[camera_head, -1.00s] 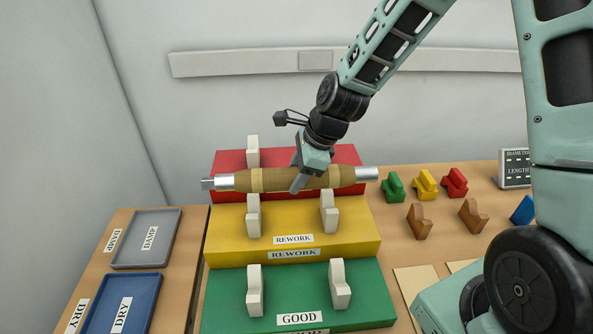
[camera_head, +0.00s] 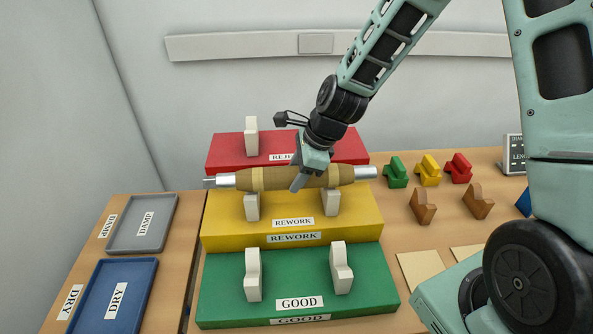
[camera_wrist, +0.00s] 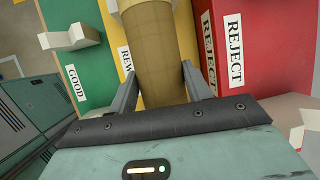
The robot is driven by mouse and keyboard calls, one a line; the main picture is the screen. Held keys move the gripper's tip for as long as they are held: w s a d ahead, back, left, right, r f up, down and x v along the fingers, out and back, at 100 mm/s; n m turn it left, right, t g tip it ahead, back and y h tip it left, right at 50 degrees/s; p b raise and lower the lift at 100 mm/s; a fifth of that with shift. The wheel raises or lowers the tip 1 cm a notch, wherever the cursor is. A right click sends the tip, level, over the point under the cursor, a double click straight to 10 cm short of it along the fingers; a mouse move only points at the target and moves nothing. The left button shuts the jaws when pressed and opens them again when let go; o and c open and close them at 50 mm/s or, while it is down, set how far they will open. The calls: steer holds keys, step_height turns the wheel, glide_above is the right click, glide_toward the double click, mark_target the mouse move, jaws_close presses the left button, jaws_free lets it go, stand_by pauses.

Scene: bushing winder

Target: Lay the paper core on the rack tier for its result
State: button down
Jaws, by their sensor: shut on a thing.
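The paper core (camera_head: 275,178) is a brown roll with silver shaft ends and paler bands, held level. My gripper (camera_head: 300,183) is shut on its middle; the wrist view shows both fingers astride the brown core (camera_wrist: 158,60). The core is in front of the red reject tier (camera_head: 225,147) and over the back of the yellow rework tier (camera_head: 225,232). It covers the upper part of the white rework supports (camera_head: 252,207); whether it touches them I cannot tell. The green good tier (camera_head: 225,295) is lowest and nearest, with two empty white supports (camera_head: 253,275).
At left lie a grey DAMP tray (camera_head: 128,240) and a blue DRY tray (camera_head: 92,318), both empty. At right stand green (camera_head: 396,173), yellow (camera_head: 428,170) and red (camera_head: 459,168) blocks, brown blocks (camera_head: 423,207) and a dark display (camera_head: 514,155).

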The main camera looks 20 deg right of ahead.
steer(key=shift+f, duration=0.45)
stand_by(0.7)
steer(key=c, duration=0.6)
jaws_free()
steer(key=shift+b, duration=0.3)
steer(key=shift+r, duration=0.1)
steer(key=b+v, duration=0.2)
steer(key=v, duration=1.5)
steer(key=shift+r, duration=0.15)
